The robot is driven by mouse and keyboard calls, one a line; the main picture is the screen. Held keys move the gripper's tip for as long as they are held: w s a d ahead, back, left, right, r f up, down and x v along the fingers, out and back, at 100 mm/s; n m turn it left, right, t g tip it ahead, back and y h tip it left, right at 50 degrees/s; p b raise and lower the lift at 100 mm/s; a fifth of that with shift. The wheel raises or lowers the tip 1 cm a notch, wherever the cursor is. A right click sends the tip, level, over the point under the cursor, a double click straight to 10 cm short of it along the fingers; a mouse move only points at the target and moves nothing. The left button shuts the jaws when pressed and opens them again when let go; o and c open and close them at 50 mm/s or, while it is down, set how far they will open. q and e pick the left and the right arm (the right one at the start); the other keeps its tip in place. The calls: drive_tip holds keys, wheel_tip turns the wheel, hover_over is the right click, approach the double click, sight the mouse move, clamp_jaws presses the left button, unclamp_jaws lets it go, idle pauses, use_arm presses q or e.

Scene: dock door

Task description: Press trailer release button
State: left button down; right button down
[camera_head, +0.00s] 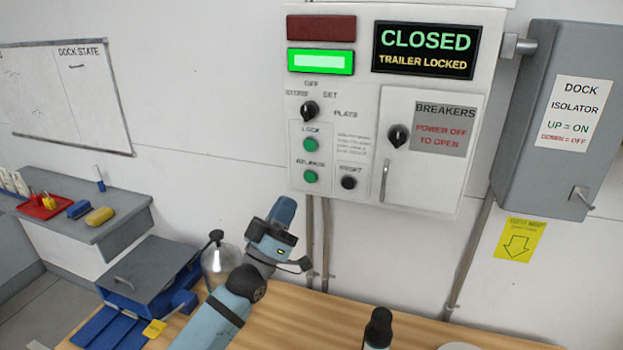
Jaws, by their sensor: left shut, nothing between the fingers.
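The white control panel (365,110) hangs on the wall. Its release button (310,176) is green and round, below the similar green lock button (310,144). The panel's display (424,51) reads CLOSED and TRAILER LOCKED. My left gripper (302,265) is shut and empty at the end of its blue arm, below the panel and apart from the release button. My right gripper is not in view.
A black reset button (348,182) sits right of the release button. A black selector knob (309,110) is above, and a breaker door (428,150) is at right. A grey isolator box (560,120) juts out farther right. A wooden bench (480,340) lies below.

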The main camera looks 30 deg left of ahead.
sight(302, 185)
use_arm(q)
drive_tip(key=w, duration=0.3)
drive_tip(key=w+a+b, duration=0.1)
drive_tip(key=w, duration=0.1)
drive_tip(key=w+a+b, duration=0.1)
drive_tip(key=w, duration=0.2)
drive_tip(key=shift+w, duration=0.3)
idle(0.3)
drive_tip(key=shift+w+a, duration=0.1)
drive_tip(key=shift+w, duration=0.05)
idle(1.5)
drive_tip(key=shift+w+y, duration=0.25)
drive_tip(key=shift+y, duration=0.05)
